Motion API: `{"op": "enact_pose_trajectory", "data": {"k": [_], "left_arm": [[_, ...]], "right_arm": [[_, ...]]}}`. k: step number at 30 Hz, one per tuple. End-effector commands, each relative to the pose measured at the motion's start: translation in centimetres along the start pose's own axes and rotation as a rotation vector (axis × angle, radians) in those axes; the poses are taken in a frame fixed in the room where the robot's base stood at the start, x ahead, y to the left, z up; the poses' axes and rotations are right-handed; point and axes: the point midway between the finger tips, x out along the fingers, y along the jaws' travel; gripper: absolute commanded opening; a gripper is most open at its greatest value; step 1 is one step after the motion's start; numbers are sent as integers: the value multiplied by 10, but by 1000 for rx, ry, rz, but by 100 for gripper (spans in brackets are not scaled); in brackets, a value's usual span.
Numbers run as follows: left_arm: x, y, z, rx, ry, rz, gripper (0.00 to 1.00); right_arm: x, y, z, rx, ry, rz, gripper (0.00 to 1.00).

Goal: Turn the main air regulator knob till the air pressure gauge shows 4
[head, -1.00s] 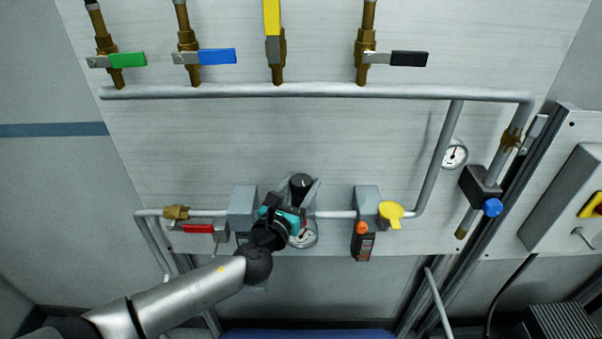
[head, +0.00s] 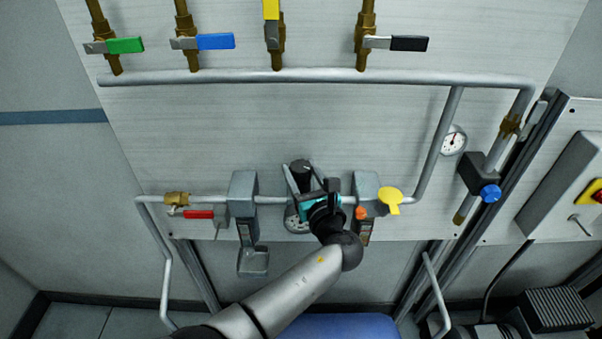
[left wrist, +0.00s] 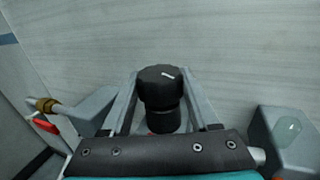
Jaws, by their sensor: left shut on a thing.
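The black regulator knob (head: 300,166) sits on the pipe at the middle of the wall panel. In the left wrist view the knob (left wrist: 160,86) stands between my two grey fingers and has a short white mark on top. My left gripper (head: 304,176) is shut on the knob, with its wrist below and right of it. A round white gauge (head: 294,224) shows just below the knob. My gripper hides part of its dial, and its reading is too small to tell. My right gripper is not in view.
A red-handled valve (head: 198,214) is farther left. Another gauge (head: 453,140) is at the right.

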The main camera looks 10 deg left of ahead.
Motion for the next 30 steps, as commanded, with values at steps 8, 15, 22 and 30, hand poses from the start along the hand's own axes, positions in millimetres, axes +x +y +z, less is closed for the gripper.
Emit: {"op": "enact_pose_trajectory", "data": {"k": [8,15,22,30], "left_arm": [[1,0,1,0,-3,34,5],[1,0,2,0,-3,34,5],[1,0,1,0,-3,33,78],[1,0,1,0,-1,33,91]], "right_arm": [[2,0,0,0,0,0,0],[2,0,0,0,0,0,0],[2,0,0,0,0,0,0],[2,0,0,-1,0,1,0]]}}
